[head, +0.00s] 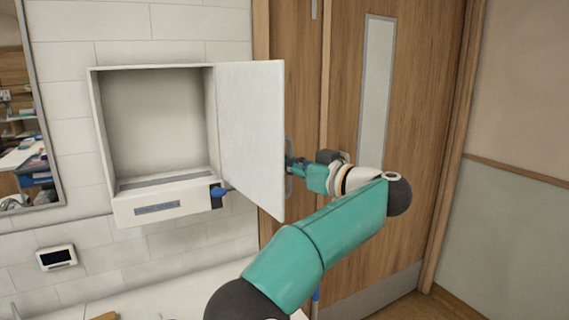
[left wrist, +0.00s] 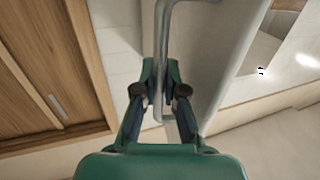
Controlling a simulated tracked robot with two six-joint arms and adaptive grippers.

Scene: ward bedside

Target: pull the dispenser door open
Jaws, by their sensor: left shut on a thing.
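The white dispenser (head: 160,210) is fixed to the tiled wall, and its compartment is open to view and looks empty. Its door (head: 250,130) stands swung wide open on the right side, projecting out from the box. My left gripper (head: 291,165) is behind the door's free edge, partly hidden by it. In the left wrist view the gripper (left wrist: 160,75) is shut on the grey bar handle (left wrist: 162,40), with a finger on each side. The pale door panel (left wrist: 212,60) also shows there, just right of the fingers. My right gripper is not in view.
A wooden room door (head: 415,110) is behind my arm on the right. A blue part (head: 220,191) sticks out at the dispenser's lower right corner. A small wall device with a dark screen (head: 57,257) is below left, and a mirror (head: 22,120) hangs at the left edge.

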